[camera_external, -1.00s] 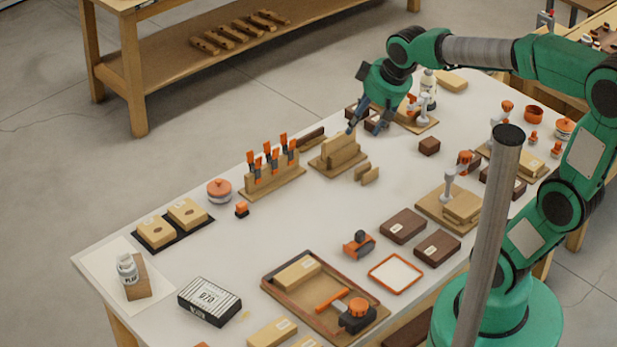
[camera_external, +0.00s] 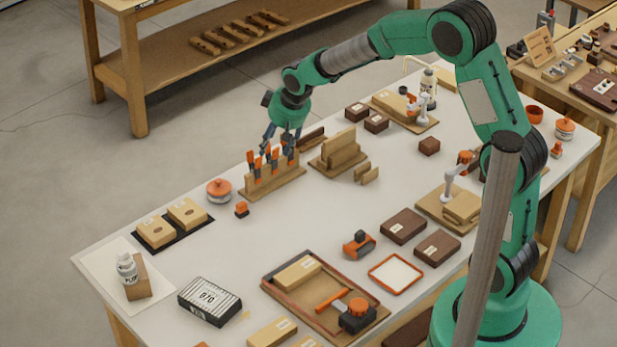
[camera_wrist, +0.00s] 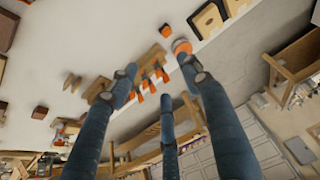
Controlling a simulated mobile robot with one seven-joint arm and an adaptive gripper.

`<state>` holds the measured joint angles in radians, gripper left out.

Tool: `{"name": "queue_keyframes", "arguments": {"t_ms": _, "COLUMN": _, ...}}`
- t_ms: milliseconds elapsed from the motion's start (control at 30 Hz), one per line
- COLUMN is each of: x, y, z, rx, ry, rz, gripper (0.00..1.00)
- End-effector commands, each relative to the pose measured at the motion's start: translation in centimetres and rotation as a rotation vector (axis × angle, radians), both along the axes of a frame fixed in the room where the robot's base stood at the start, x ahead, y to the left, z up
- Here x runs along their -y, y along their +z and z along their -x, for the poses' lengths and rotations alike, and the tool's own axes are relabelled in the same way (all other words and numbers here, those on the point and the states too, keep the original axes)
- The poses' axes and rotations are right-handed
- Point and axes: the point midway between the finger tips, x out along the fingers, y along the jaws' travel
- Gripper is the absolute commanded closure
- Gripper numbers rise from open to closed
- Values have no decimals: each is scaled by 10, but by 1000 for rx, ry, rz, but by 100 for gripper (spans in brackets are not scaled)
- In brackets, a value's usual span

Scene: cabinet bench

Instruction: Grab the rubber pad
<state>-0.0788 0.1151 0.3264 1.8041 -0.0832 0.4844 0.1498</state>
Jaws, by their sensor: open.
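No item is plainly marked as the rubber pad. A thin black mat (camera_external: 160,246) under two tan blocks lies at the table's left, and a white pad with an orange rim (camera_external: 396,274) lies front centre; I cannot tell which is meant. My gripper (camera_external: 281,142) is open above the wooden rack of orange-handled tools (camera_external: 275,186), partly overlapping its handles in the outside view. In the wrist view my gripper's (camera_wrist: 158,80) fingers are spread with nothing between them. The black mat also shows there at the top (camera_wrist: 208,21), blurred.
A round orange-lidded jar (camera_external: 219,191) and a small orange block (camera_external: 241,210) sit left of the rack. A wooden stand (camera_external: 338,153) is to its right. A wooden tray (camera_external: 325,295) and black box (camera_external: 209,301) are in front. The white tabletop (camera_external: 290,228) is clear at the middle.

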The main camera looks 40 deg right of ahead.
Motion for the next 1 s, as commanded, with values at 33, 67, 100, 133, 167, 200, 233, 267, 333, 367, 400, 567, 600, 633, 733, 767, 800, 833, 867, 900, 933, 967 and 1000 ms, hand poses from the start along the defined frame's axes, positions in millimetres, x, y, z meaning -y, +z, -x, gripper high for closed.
{"name": "queue_keyframes", "arguments": {"t_ms": 33, "x": -3, "y": -20, "z": -11, "rx": -8, "ry": 1, "rz": 0, "gripper": 52}}
{"name": "queue_keyframes", "arguments": {"t_ms": 67, "x": -5, "y": -29, "z": -18, "rx": -9, "ry": 1, "rz": -1, "gripper": 52}}
{"name": "queue_keyframes", "arguments": {"t_ms": 100, "x": -7, "y": -42, "z": -26, "rx": -11, "ry": 1, "rz": -1, "gripper": 52}}
{"name": "queue_keyframes", "arguments": {"t_ms": 133, "x": -8, "y": -52, "z": -32, "rx": -13, "ry": 2, "rz": 0, "gripper": 52}}
{"name": "queue_keyframes", "arguments": {"t_ms": 167, "x": -10, "y": -61, "z": -38, "rx": -13, "ry": 3, "rz": -1, "gripper": 52}}
{"name": "queue_keyframes", "arguments": {"t_ms": 200, "x": -12, "y": -74, "z": -45, "rx": -16, "ry": 3, "rz": -1, "gripper": 52}}
{"name": "queue_keyframes", "arguments": {"t_ms": 233, "x": -13, "y": -83, "z": -50, "rx": -17, "ry": 4, "rz": -2, "gripper": 52}}
{"name": "queue_keyframes", "arguments": {"t_ms": 267, "x": -15, "y": -91, "z": -55, "rx": -18, "ry": 5, "rz": -1, "gripper": 52}}
{"name": "queue_keyframes", "arguments": {"t_ms": 333, "x": -18, "y": -109, "z": -64, "rx": -19, "ry": 6, "rz": -3, "gripper": 52}}
{"name": "queue_keyframes", "arguments": {"t_ms": 367, "x": -19, "y": -116, "z": -67, "rx": -21, "ry": 6, "rz": -3, "gripper": 52}}
{"name": "queue_keyframes", "arguments": {"t_ms": 400, "x": -21, "y": -124, "z": -71, "rx": -22, "ry": 6, "rz": -4, "gripper": 52}}
{"name": "queue_keyframes", "arguments": {"t_ms": 567, "x": -24, "y": -142, "z": -80, "rx": -21, "ry": 6, "rz": -5, "gripper": 52}}
{"name": "queue_keyframes", "arguments": {"t_ms": 600, "x": -24, "y": -144, "z": -81, "rx": -21, "ry": 6, "rz": -5, "gripper": 52}}
{"name": "queue_keyframes", "arguments": {"t_ms": 633, "x": -25, "y": -145, "z": -82, "rx": -21, "ry": 6, "rz": -5, "gripper": 52}}
{"name": "queue_keyframes", "arguments": {"t_ms": 733, "x": -25, "y": -146, "z": -82, "rx": -21, "ry": 6, "rz": -5, "gripper": 52}}
{"name": "queue_keyframes", "arguments": {"t_ms": 767, "x": -25, "y": -146, "z": -82, "rx": -21, "ry": 6, "rz": -5, "gripper": 52}}
{"name": "queue_keyframes", "arguments": {"t_ms": 800, "x": -25, "y": -146, "z": -82, "rx": -21, "ry": 6, "rz": -5, "gripper": 52}}
{"name": "queue_keyframes", "arguments": {"t_ms": 833, "x": -25, "y": -146, "z": -82, "rx": -21, "ry": 6, "rz": -5, "gripper": 52}}
{"name": "queue_keyframes", "arguments": {"t_ms": 867, "x": -25, "y": -146, "z": -82, "rx": -21, "ry": 6, "rz": -5, "gripper": 52}}
{"name": "queue_keyframes", "arguments": {"t_ms": 900, "x": -25, "y": -146, "z": -82, "rx": -21, "ry": 6, "rz": -5, "gripper": 52}}
{"name": "queue_keyframes", "arguments": {"t_ms": 933, "x": -25, "y": -146, "z": -82, "rx": -21, "ry": 6, "rz": -5, "gripper": 52}}
{"name": "queue_keyframes", "arguments": {"t_ms": 967, "x": -24, "y": -146, "z": -82, "rx": -22, "ry": 6, "rz": -5, "gripper": 52}}
{"name": "queue_keyframes", "arguments": {"t_ms": 1000, "x": -24, "y": -147, "z": -82, "rx": -22, "ry": 6, "rz": -5, "gripper": 52}}
